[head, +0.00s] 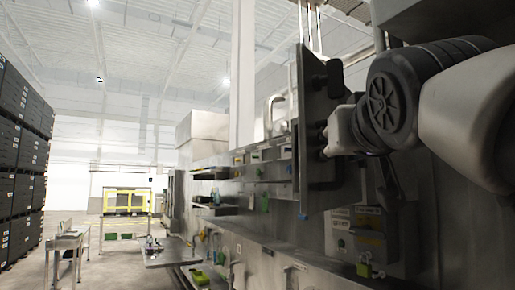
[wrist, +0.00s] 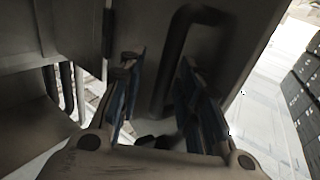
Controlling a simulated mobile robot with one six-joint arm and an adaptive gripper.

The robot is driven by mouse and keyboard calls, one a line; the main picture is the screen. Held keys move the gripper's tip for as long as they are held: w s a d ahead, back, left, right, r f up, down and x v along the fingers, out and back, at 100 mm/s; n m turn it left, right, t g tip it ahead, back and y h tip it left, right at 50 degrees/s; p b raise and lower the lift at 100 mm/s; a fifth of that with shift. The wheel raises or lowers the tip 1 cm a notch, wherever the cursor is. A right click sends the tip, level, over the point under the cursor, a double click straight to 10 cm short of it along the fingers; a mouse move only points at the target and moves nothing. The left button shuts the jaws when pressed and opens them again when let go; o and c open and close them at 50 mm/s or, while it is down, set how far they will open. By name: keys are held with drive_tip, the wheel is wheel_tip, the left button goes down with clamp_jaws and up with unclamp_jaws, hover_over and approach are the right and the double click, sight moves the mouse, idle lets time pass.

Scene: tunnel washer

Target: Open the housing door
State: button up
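The housing door (head: 322,120) is a dark grey metal panel that stands out from the washer's front in the head view, seen at a steep angle. In the wrist view its face (wrist: 235,50) fills the top middle, with a hinge-like vertical edge at its left. A dark bar handle (wrist: 165,75) is fixed to that face. My gripper (wrist: 165,100) is open, with its blue-padded fingers apart on either side of the handle's lower part. I cannot tell whether either pad touches it. In the head view my gripper (head: 335,130) is beside the door, its fingers hard to make out.
The steel washer housing (head: 270,215) runs along the right, with shelves, valves and a grey control box (head: 370,228) below my arm. Black stacked crates (head: 22,150) stand at the far left. A small table (head: 68,240) stands near them. Open floor lies between.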

drive_tip(key=s+a, duration=0.1)
drive_tip(key=s, duration=1.1)
drive_tip(key=shift+a, duration=0.15)
wheel_tip(320, 180, down, 32)
drive_tip(key=w+n+g+b, duration=0.1)
drive_tip(key=g+b, duration=0.3)
drive_tip(key=g, duration=0.3)
drive_tip(key=s+f+g+y+b, duration=0.1)
drive_tip(key=s+f+g, duration=0.2)
drive_tip(key=f, duration=1.1)
drive_tip(key=s+a+f+g+y+b, duration=0.1)
drive_tip(key=s+f+g, duration=0.2)
drive_tip(key=s+f, duration=0.5)
wheel_tip(320, 180, down, 6)
drive_tip(key=shift+b, duration=0.35)
